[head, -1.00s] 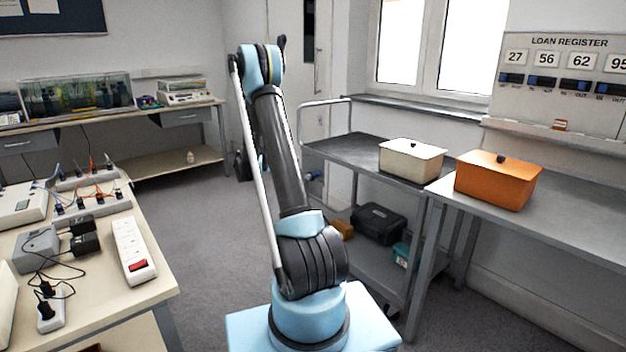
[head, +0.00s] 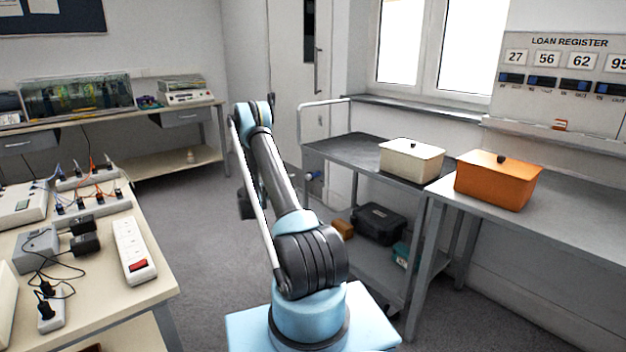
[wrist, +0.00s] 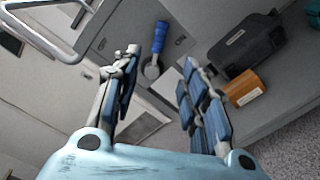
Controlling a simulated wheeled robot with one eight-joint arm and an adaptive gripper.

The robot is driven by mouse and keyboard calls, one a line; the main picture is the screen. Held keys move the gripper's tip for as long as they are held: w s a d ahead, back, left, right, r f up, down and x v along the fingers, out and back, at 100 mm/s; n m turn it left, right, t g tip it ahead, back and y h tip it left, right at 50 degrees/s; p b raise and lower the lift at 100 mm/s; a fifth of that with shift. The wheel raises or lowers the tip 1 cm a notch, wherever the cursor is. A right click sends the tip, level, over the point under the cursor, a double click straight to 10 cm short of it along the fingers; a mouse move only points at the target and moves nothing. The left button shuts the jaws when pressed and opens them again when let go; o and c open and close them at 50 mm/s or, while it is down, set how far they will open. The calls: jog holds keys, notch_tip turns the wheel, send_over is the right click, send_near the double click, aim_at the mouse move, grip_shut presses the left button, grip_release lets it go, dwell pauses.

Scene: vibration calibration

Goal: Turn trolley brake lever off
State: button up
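The trolley (head: 340,150) stands right of my arm in the head view. Its brake lever (head: 314,177) shows small and blue on the near end, below the top shelf. In the wrist view the lever (wrist: 159,38) has a blue grip and a pale round pivot, with the grip pointing up in the picture. My gripper (wrist: 159,60) is open, and its two blue-padded fingers point toward the lever, one to each side of it in the picture. Nothing is between the pads that I can see as held; contact is not visible. In the head view my arm mostly hides the gripper.
A black case (head: 378,223) and an orange-brown box (head: 342,228) sit on the trolley's lower shelf. A cream box (head: 411,160) stands on top. A metal table with an orange box (head: 497,181) adjoins on the right. A cluttered bench (head: 90,290) is at left, with clear floor between.

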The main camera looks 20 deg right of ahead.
aim_at(315, 175)
jog(key=x, duration=1.5)
jog(key=shift+w+d, duration=0.1)
jog(key=shift+d, duration=0.25)
grip_shut()
